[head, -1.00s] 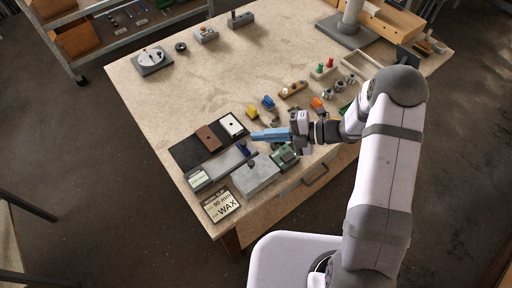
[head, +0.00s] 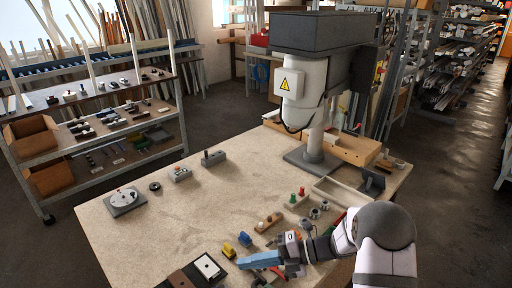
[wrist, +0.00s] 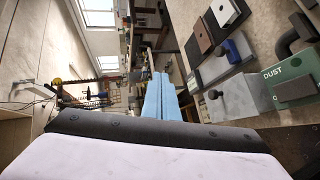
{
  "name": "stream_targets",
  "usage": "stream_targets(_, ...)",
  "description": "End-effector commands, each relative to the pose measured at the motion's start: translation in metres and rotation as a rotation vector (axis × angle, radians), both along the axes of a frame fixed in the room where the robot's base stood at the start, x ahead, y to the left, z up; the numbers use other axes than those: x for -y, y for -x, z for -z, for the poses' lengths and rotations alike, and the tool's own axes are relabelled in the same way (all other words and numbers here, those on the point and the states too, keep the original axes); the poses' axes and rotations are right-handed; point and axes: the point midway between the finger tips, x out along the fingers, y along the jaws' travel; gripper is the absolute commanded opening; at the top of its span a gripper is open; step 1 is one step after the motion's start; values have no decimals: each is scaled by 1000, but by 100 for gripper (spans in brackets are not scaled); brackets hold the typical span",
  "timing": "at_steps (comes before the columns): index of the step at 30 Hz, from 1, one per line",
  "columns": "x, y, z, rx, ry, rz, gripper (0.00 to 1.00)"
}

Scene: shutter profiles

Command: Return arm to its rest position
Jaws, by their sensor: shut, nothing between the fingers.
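My gripper (head: 242,263) has light blue fingers and shows low in the head view, above the front part of the workbench (head: 205,208). Its fingers also show in the wrist view (wrist: 161,78), lying side by side, shut, with nothing between them. My arm comes in from the lower right, bent at the elbow. The gripper appears to touch nothing.
A drill press (head: 315,85) stands at the back right of the bench. Small blocks, including a yellow one (head: 228,251) and a blue one (head: 245,239), lie close to the gripper. A dial device (head: 124,200) sits at the left. The bench middle is clear.

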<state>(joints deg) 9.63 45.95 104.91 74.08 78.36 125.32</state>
Motion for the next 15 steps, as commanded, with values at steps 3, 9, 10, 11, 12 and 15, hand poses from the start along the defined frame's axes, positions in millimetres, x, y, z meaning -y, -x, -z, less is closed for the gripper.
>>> stream_targets(3,2,-3,7,193,33,-52,0)
stream_targets(9,14,6,36,600,151,-265,0)
stream_targets(10,16,11,42,659,169,-310,0)
stream_targets(11,19,16,49,713,186,-359,0)
stream_targets(12,23,24,57,787,204,-428,0)
stream_targets(15,34,49,81,961,234,-620,0)
